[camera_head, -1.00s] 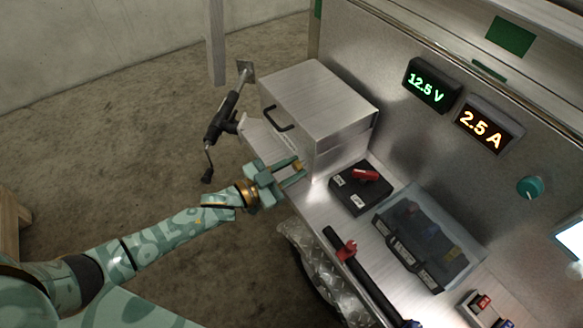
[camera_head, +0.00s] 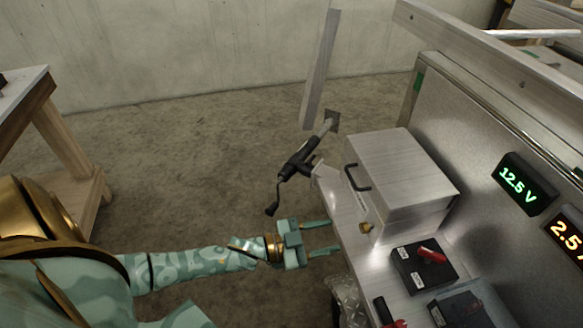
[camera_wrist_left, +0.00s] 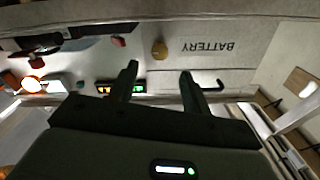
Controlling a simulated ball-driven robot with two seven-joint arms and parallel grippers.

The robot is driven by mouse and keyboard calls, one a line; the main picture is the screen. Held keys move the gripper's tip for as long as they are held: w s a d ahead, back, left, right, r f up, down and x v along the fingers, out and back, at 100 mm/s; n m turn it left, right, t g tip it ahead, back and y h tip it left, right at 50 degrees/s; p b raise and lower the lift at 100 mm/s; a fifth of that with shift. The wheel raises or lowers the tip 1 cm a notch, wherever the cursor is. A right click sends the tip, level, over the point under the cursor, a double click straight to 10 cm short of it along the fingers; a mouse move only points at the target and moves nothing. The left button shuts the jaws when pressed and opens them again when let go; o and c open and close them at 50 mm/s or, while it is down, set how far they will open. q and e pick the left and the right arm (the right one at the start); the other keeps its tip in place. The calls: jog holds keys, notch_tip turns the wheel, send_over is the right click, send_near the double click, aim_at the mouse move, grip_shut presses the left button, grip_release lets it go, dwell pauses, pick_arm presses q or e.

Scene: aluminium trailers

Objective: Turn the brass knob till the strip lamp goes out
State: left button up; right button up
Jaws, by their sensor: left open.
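The brass knob (camera_head: 366,227) sits on the front face of a metal box near its lower left corner. It also shows in the left wrist view (camera_wrist_left: 160,50), beside the upside-down word BATTERY. My left gripper (camera_head: 325,238) is open and empty, its fingers pointing at the knob with a clear gap between them. In the left wrist view the left gripper (camera_wrist_left: 160,72) has the knob beyond its fingertips, roughly in line with the space between them. I cannot pick out the strip lamp for certain. My right gripper is not in view.
The metal box (camera_head: 405,165) with a black handle stands on the trailer ledge. A black box with a red lever (camera_head: 420,267) is to its right. A black jack (camera_head: 298,160) is beyond my gripper.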

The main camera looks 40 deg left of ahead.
pick_arm(q)
jog(key=p+v, duration=0.1)
jog(key=v, duration=0.7)
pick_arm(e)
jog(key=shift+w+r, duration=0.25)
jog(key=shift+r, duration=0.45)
pick_arm(q)
jog(key=s+a+f+n+g+y, duration=0.25)
jog(key=a+f+y, duration=0.5)
jog(key=f, duration=0.55)
jog(key=s+a+f+n+g+y+p, duration=0.1)
jog(key=s+a+f+g+y+p, duration=0.25)
jog(key=s+f, duration=0.7)
jog(key=s+d+f+n+g+y, duration=0.1)
jog(key=s+f+g, duration=0.25)
jog(key=s, duration=0.65)
jog(key=s+d+f+n+g, duration=0.1)
jog(key=s+d+f+g, duration=0.2)
jog(key=s, duration=0.7)
jog(key=s+d+f+n+g+h, duration=0.1)
jog(key=s+d, duration=0.6)
jog(key=s, duration=0.1)
jog(key=shift+g, duration=0.35)
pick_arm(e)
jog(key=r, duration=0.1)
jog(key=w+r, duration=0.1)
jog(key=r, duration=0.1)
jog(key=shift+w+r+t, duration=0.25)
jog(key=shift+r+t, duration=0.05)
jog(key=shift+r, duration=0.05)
